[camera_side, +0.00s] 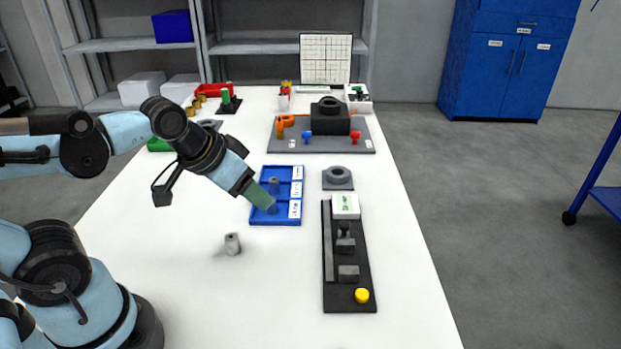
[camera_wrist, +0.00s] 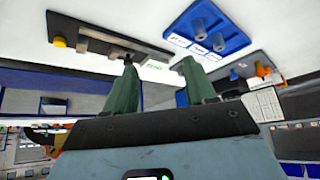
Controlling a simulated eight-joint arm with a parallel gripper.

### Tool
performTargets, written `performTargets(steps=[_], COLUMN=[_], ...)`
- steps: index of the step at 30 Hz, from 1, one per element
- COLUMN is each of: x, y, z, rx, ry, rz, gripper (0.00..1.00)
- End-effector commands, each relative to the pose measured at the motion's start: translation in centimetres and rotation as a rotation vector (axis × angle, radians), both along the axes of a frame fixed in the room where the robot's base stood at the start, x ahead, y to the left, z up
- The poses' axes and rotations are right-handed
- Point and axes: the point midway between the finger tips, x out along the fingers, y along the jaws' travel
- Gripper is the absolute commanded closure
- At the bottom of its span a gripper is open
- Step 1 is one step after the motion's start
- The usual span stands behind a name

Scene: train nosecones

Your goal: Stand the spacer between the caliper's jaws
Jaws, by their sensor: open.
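The caliper (camera_side: 329,270) is a long black plate with a white readout, grey jaw blocks (camera_side: 348,272) and a yellow knob. The caliper also shows at the upper left of the wrist view (camera_wrist: 85,38). A grey cylindrical spacer (camera_side: 232,243) stands upright on the bare table, left of the caliper. Another grey cylinder (camera_side: 273,184) stands in a blue tray; the wrist view shows two cylinders there (camera_wrist: 199,25). My gripper (camera_side: 268,202) has green fingers and overlaps the tray's near part in the side view. The wrist view shows its fingers apart (camera_wrist: 158,75), with nothing visible between them.
The blue tray (camera_side: 278,221) has white labels along its right. A grey ringed block (camera_side: 337,178) sits behind the caliper. A grey board (camera_side: 360,144) with a black fixture is farther back. The table (camera_side: 200,300) is clear around the loose spacer.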

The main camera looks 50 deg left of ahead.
Motion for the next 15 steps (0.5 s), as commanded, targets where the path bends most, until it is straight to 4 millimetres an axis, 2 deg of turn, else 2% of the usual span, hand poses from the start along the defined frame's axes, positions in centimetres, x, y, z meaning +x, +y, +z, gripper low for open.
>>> performTargets(steps=[15], x=[0.20], y=[-0.35], z=[0.20], rx=[-0.003], ry=[-0.042], rz=[-0.007], gripper=[0.41])
